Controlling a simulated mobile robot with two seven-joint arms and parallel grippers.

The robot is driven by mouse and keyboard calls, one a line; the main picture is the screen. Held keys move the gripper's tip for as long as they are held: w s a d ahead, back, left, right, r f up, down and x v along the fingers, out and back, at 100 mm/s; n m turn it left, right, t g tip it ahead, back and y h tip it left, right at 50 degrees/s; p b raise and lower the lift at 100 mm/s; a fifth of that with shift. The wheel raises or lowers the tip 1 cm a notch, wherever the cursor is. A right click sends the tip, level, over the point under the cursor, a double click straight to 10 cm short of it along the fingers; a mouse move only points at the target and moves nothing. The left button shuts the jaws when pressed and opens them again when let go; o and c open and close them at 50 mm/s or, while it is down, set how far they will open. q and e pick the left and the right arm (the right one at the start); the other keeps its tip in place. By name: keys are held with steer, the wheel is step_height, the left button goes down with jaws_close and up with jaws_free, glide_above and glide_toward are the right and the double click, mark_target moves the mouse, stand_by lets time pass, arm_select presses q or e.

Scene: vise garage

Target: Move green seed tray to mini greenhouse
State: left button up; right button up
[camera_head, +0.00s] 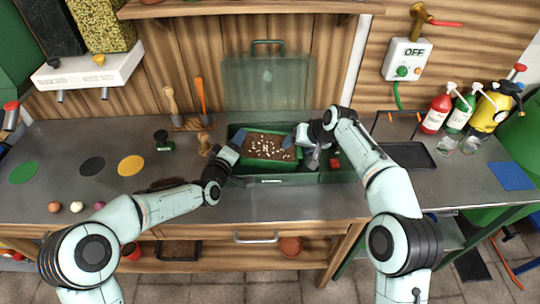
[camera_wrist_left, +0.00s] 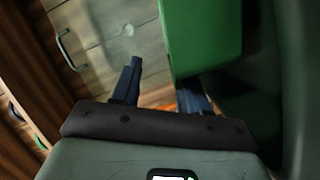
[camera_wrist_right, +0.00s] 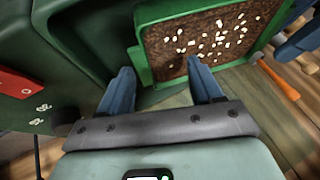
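The green seed tray (camera_head: 268,161), filled with brown soil and white seeds, shows over the left part of the dark green mini greenhouse base (camera_head: 300,178). The greenhouse's clear lid (camera_head: 265,82) stands open behind it. I cannot tell whether the tray rests on the base's floor. My left gripper (camera_head: 238,138) is at the tray's left end; its fingers (camera_wrist_left: 158,82) are apart, with the green tray side (camera_wrist_left: 205,40) by one finger. My right gripper (camera_head: 290,141) is at the tray's right end; its fingers (camera_wrist_right: 163,78) are apart, near the tray's rim (camera_wrist_right: 147,70).
Hand tools (camera_head: 201,95) stand behind the greenhouse at left. Coloured discs (camera_head: 131,165) lie at left. The bench front before the greenhouse is clear.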

arm_select(q)
steer(key=f, duration=0.2)
steer(key=shift+s+d+f+g, duration=0.15)
steer(key=shift+s+f+g, duration=0.15)
steer(key=shift+s, duration=0.05)
arm_select(e)
steer(key=shift+d, duration=0.1)
arm_select(q)
steer(key=shift+s+a, duration=0.25)
steer(key=shift+s, duration=0.05)
arm_select(e)
steer(key=shift+w+d+f, duration=0.15)
steer(key=shift+w+f, duration=0.05)
steer(key=shift+w, duration=0.1)
arm_select(q)
steer(key=s+r, duration=0.1)
steer(key=s, duration=0.1)
steer(key=s+a+r, duration=0.1)
steer(key=s, duration=0.1)
steer(key=s+a+r, duration=0.1)
steer(key=s, duration=0.1)
steer(key=shift+s+a, duration=0.1)
steer(key=shift+a, duration=0.05)
arm_select(e)
steer(key=shift+s+r, duration=0.1)
steer(key=shift+s, duration=0.05)
arm_select(q)
steer(key=shift+s+r, duration=0.1)
steer(key=shift+r, duration=0.05)
